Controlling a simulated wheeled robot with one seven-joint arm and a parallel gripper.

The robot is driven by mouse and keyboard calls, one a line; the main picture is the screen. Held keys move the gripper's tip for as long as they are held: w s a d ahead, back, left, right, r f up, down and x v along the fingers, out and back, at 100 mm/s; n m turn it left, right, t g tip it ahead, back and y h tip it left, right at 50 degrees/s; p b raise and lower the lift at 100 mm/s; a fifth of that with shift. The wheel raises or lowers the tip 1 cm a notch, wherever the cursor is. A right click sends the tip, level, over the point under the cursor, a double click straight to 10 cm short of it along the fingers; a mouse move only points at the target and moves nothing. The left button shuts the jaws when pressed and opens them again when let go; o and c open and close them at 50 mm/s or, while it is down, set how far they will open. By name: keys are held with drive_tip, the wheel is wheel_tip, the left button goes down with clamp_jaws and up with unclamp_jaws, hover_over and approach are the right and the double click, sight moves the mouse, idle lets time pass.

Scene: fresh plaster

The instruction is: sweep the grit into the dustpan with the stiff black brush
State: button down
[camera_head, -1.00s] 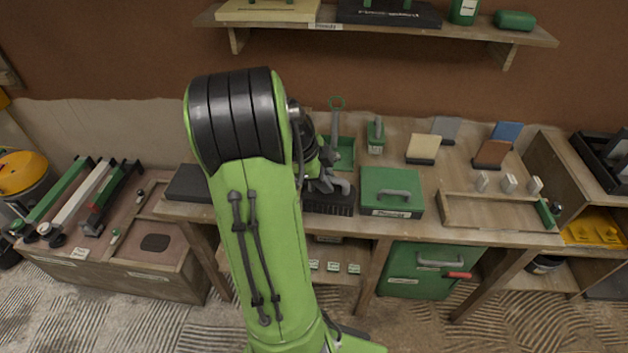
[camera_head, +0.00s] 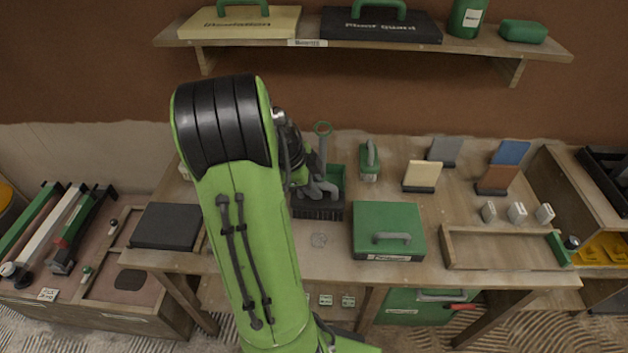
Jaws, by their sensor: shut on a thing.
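The stiff black brush (camera_head: 318,211) is on or just above the bench, bristles down; I cannot tell if they touch. My gripper (camera_head: 318,188) is shut on its grey handle, partly hidden behind my green arm. A small pale grey patch, which looks like the grit (camera_head: 319,240), lies on the bench in front of the brush, on the side away from the dustpan.
A green case (camera_head: 388,216) stands close to the right of the brush. A shallow wooden tray (camera_head: 490,262) is at right. A dark flat slab (camera_head: 167,226) is at left. A shelf (camera_head: 370,45) hangs above.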

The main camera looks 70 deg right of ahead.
sight(314, 214)
drive_tip(key=f+b, duration=0.1)
drive_tip(key=f, duration=0.1)
drive_tip(key=a+f+b, duration=0.1)
drive_tip(key=f, duration=0.1)
drive_tip(key=shift+s+f, duration=0.1)
drive_tip(key=shift+d+f, duration=0.25)
drive_tip(key=shift+f, duration=0.2)
drive_tip(key=shift+a+f+b, duration=0.15)
drive_tip(key=shift+f+b, duration=1.4)
drive_tip(key=shift+f, duration=0.85)
drive_tip(key=shift+d+r+p, duration=0.25)
drive_tip(key=shift+d+p, duration=0.15)
drive_tip(key=shift+d, duration=0.05)
drive_tip(key=shift+w+d+f+p, duration=0.1)
drive_tip(key=shift+w+d+p, duration=0.2)
drive_tip(key=shift+d, duration=0.85)
drive_tip(key=shift+w+d+r+p, duration=0.1)
drive_tip(key=shift+w+d+p, duration=0.25)
drive_tip(key=shift+d, duration=0.85)
drive_tip(key=shift+w+d+f+p, duration=0.15)
drive_tip(key=shift+d+p, duration=0.3)
drive_tip(key=shift+d, duration=0.7)
drive_tip(key=r+p, duration=0.1)
drive_tip(key=r, duration=0.1)
drive_tip(key=a+r+p, duration=0.1)
drive_tip(key=r, duration=0.2)
drive_tip(key=shift+s+a, duration=0.15)
drive_tip(key=shift+a, duration=0.05)
drive_tip(key=shift+r, duration=0.1)
